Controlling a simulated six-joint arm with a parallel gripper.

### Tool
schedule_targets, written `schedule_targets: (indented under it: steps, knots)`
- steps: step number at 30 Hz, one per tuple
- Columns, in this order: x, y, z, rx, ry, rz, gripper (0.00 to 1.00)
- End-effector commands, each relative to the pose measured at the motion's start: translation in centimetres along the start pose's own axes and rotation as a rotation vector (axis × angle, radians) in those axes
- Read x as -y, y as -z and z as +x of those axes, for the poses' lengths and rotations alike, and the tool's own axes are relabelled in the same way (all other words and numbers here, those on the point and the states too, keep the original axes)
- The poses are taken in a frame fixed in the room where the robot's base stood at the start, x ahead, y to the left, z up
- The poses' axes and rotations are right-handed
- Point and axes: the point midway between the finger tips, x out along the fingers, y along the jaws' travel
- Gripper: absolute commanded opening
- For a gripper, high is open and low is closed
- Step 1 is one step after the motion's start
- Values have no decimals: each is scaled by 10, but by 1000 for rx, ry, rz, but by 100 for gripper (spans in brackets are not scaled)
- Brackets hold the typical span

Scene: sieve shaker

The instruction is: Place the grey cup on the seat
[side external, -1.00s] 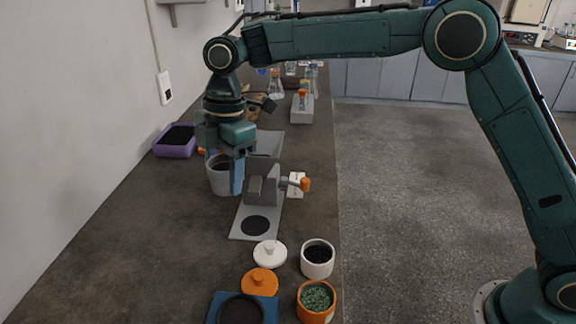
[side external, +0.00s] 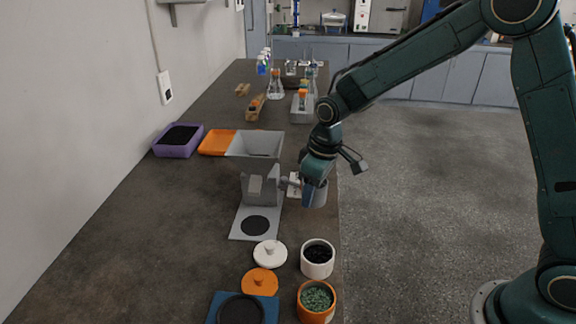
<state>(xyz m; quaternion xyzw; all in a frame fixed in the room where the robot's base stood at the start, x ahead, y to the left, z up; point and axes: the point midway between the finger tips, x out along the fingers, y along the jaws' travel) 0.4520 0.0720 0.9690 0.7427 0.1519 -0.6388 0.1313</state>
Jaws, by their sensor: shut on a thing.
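The cup's contents cannot be seen. A round black seat (side external: 255,225) lies on the stand's flat base plate (side external: 240,235), in front and to the left of the cup. Nothing stands on the seat.
A white pot (side external: 317,269), an orange pot with green grains (side external: 315,312), a white lid (side external: 270,253) and an orange lid (side external: 259,282) lie at the front. A purple tray (side external: 178,152) and an orange tray (side external: 216,142) stand left. The left bench is clear.

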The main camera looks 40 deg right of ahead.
Motion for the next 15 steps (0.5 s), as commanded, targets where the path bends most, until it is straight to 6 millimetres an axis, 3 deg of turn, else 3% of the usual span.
schedule_targets:
  steps: [9,15]
  knots:
    - [-72,-62,36,4,-36,255,27]
    - [-100,-94,48,1,-52,357,27]
